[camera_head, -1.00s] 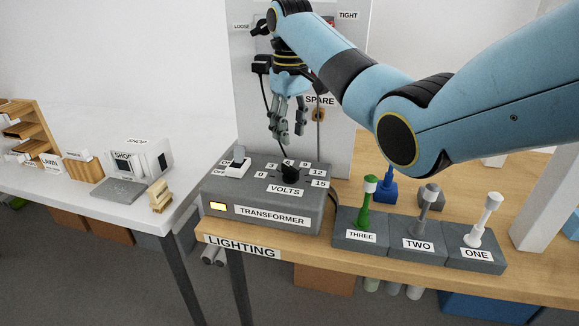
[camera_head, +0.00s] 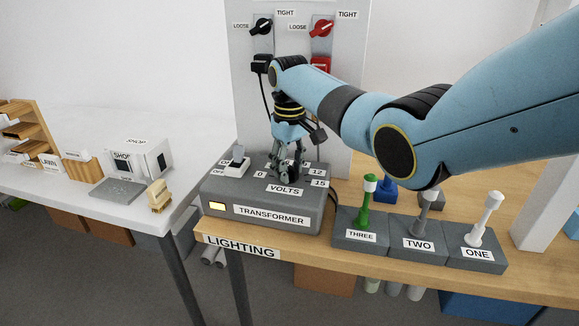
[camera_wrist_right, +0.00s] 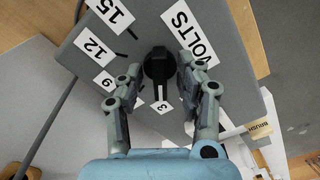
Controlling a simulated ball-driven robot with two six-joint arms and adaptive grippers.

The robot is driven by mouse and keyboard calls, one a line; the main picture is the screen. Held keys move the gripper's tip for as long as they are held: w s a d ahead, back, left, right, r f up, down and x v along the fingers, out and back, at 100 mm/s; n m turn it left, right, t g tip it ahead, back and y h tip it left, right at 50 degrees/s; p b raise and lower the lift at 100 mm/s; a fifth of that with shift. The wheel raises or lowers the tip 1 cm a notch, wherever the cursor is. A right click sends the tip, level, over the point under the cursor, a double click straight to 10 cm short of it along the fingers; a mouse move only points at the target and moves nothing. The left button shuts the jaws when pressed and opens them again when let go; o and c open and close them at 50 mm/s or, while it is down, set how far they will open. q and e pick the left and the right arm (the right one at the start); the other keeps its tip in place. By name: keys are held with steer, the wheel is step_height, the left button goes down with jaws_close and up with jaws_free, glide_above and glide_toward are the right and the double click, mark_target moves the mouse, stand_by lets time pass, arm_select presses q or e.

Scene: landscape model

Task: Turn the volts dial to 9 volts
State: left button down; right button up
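The volts dial (camera_wrist_right: 157,67) is a black knob on the grey transformer box (camera_head: 262,212); in the wrist view its white pointer line points toward the label 3 (camera_wrist_right: 162,106). The label 9 (camera_wrist_right: 103,80) lies to the left of the dial there, with 12 and 15 beyond it. My right gripper (camera_head: 287,166) is lowered over the dial from above. In the wrist view its two fingers (camera_wrist_right: 158,75) are spread on either side of the knob, with small gaps visible. The labels 6 and 0 are not visible there, apparently behind the fingers. My left gripper is not in view.
A white switch (camera_head: 236,163) stands left of the dial on the box. A panel (camera_head: 345,100) with black and red knobs rises behind. Levers labelled THREE (camera_head: 367,205), TWO (camera_head: 424,212) and ONE (camera_head: 484,222) stand to the right. A white table (camera_head: 110,200) is at left.

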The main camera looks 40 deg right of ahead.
steer(key=shift+c, duration=0.2)
jaws_close()
steer(key=shift+r, duration=0.1)
steer(key=shift+r+m+p, duration=0.1)
steer(key=shift+m+p, duration=0.8)
steer(key=m+p, duration=0.2)
steer(key=shift+m, duration=0.3)
steer(key=m+p, duration=0.2)
steer(key=m, duration=0.2)
steer(key=m+p, duration=0.1)
steer(key=m, duration=0.4)
steer(key=shift+m, duration=0.4)
